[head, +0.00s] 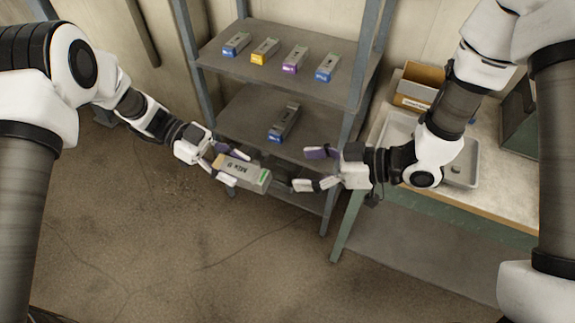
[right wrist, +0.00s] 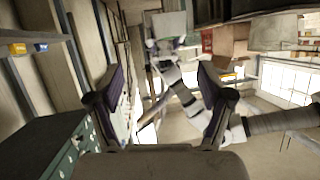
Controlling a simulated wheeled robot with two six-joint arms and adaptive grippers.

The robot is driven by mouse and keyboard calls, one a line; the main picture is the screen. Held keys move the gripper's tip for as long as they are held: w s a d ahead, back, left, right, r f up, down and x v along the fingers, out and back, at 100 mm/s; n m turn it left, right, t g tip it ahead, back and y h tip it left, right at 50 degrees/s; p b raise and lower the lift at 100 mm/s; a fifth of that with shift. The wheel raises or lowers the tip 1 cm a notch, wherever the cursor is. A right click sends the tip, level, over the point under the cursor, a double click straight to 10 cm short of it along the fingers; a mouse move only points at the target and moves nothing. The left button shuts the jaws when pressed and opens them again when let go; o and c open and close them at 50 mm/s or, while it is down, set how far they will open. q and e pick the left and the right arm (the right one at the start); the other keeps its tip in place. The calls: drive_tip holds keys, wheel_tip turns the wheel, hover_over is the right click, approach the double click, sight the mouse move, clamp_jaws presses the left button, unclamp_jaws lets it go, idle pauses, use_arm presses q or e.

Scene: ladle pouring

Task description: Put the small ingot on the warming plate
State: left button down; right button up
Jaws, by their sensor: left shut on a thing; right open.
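No ingot or warming plate can be made out for certain. My left gripper (head: 223,170) is shut on a grey box (head: 245,174) with dark lettering and a green end, held in the air in front of the shelf. My right gripper (head: 312,169) is open and empty, to the right of that box and apart from it. Its spread fingers also show in the right wrist view (right wrist: 162,95), with nothing between the pads. A small grey piece (head: 457,169) lies in a pale tray (head: 471,154) on the bench; I cannot tell what it is.
A metal shelf (head: 230,62) holds several grey boxes with blue, yellow and purple ends; one blue-ended box (head: 284,123) is on the level below. The bench (head: 505,206) at right carries a cardboard box (head: 417,84), partly behind my right arm. Floor in front is clear.

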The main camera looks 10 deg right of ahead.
sight(263, 169)
use_arm(q)
drive_tip(key=shift+w, duration=0.1)
use_arm(e)
drive_tip(key=x, duration=1)
drive_tip(key=shift+f, duration=0.15)
use_arm(q)
drive_tip(key=shift+d, duration=0.1)
use_arm(e)
drive_tip(key=shift+w+a+f, duration=0.2)
drive_tip(key=shift+a+f, duration=0.05)
drive_tip(key=shift+a, duration=0.2)
clamp_jaws()
use_arm(q)
drive_tip(key=shift+c, duration=2)
unclamp_jaws()
use_arm(e)
drive_tip(key=shift+w+r, duration=0.1)
